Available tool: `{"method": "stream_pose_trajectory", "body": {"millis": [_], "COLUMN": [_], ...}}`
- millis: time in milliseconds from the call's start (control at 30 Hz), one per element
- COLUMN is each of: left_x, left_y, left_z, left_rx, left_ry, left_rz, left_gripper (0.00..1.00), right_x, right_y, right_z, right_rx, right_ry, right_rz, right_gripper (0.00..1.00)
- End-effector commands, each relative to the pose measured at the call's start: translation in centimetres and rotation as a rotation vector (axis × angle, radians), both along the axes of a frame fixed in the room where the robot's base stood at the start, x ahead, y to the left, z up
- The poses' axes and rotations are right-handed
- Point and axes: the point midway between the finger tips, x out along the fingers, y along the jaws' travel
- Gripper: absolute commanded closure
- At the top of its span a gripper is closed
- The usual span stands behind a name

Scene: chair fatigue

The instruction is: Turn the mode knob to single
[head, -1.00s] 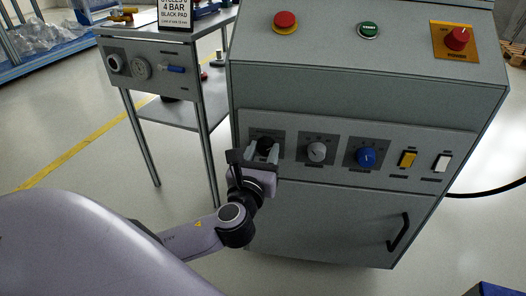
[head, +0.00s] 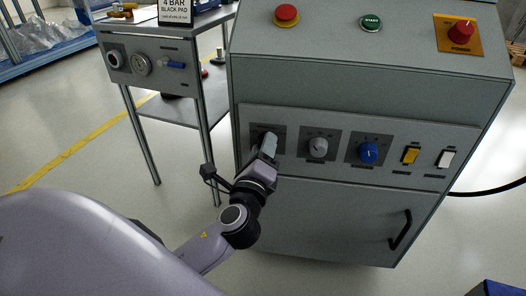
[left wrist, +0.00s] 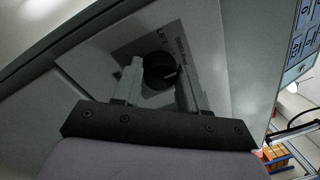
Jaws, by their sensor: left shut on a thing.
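My left gripper (head: 266,146) is at the leftmost knob on the control cabinet's front panel. In the left wrist view its two fingers (left wrist: 158,84) stand on either side of a black knob (left wrist: 158,68) with a pale pointer line, and the gripper is shut on it. In the head view the gripper hides most of this knob. A grey knob (head: 318,147) and a blue knob (head: 368,153) sit to its right. My right gripper is not in view.
A yellow switch (head: 411,156) and a white switch (head: 445,158) are further right on the panel. A red button (head: 286,14), a green button (head: 371,23) and a red knob (head: 461,32) are on top. A side table (head: 160,62) stands to the left.

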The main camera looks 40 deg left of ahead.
Motion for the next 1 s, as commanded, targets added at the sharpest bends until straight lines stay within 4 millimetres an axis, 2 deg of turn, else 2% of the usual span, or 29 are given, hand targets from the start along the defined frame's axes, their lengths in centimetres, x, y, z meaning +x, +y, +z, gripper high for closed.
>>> {"method": "stream_pose_trajectory", "body": {"millis": [200, 500, 1000], "left_x": [0.0, 0.0, 0.0], "left_y": [-0.1, -0.1, 0.0], "left_z": [-0.3, -0.3, -0.2], "left_rx": [-0.157, -0.289, -0.333], "left_ry": [-0.072, -0.136, -0.158], "left_rz": [0.0, 0.0, 0.001], "left_gripper": [0.88, 0.88, 0.88], "right_x": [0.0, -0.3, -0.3], "right_y": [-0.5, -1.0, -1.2], "right_z": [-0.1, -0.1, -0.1], "right_rx": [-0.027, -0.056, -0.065], "right_ry": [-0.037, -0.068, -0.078], "right_rz": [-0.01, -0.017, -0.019], "right_gripper": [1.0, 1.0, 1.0]}}
